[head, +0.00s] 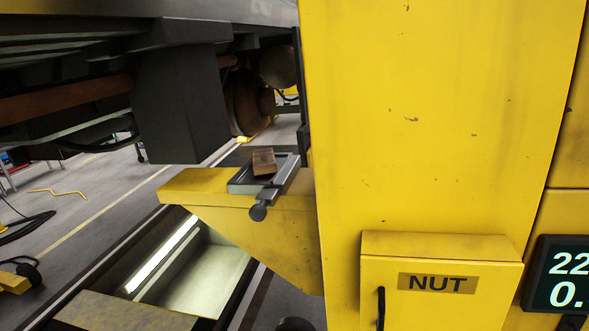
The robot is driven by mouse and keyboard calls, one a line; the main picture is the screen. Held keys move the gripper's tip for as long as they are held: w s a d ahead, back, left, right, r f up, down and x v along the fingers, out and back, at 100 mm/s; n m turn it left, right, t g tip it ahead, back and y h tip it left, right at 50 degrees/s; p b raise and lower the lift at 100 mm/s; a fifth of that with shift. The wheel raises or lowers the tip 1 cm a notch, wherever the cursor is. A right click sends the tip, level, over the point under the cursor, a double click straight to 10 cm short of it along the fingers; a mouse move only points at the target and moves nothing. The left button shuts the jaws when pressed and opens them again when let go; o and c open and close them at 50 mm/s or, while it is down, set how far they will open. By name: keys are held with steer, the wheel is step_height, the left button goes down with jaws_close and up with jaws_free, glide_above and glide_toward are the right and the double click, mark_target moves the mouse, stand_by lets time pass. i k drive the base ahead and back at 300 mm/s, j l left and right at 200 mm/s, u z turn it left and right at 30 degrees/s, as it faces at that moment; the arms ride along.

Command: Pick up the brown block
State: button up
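The brown block (264,162) is small and rectangular. It lies in or on a dark grey tray-like holder (240,188) that rests on top of a yellow bracket (195,181). The bracket sticks out to the left from a tall yellow column. A grey bar with a round dark knob (258,212) runs along the holder's near right side. My gripper does not show in this view, so its distance from the block cannot be told.
The dark railcar underside (180,100) hangs above and behind the bracket. A lit floor pit (190,265) lies below. Grey floor (75,210) with cables is at left.

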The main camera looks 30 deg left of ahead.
mark_target(264, 162)
steer(key=i+j+u, duration=0.25)
steer(key=i+u, duration=0.6)
steer(key=i+j, duration=0.05)
steer(key=i, duration=0.05)
